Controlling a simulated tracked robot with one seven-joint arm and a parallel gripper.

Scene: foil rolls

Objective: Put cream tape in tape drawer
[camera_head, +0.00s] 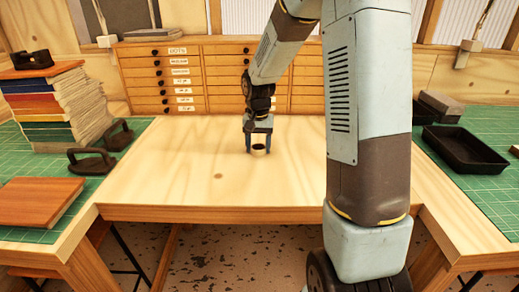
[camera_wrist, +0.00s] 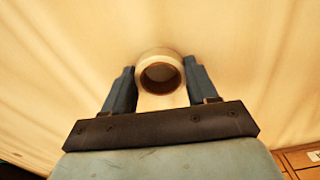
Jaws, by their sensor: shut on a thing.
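The cream tape (camera_head: 259,151) is a small pale ring with a brown core, near the back middle of the wooden table. My gripper (camera_head: 259,146) is over it with a finger on either side, pointing down. In the wrist view the cream tape (camera_wrist: 160,72) sits between the fingertips of my gripper (camera_wrist: 160,75), which is shut on it. I cannot tell whether the tape touches the table. The drawer cabinet (camera_head: 184,75) stands behind, with several small labelled drawers, all shut where visible. My arm hides part of its right side.
The wooden table top (camera_head: 170,170) is clear around the gripper. At left are a stack of books (camera_head: 55,105), black clamp-like tools (camera_head: 92,160) and a brown board (camera_head: 38,202) on a green mat. A black tray (camera_head: 465,150) lies at right.

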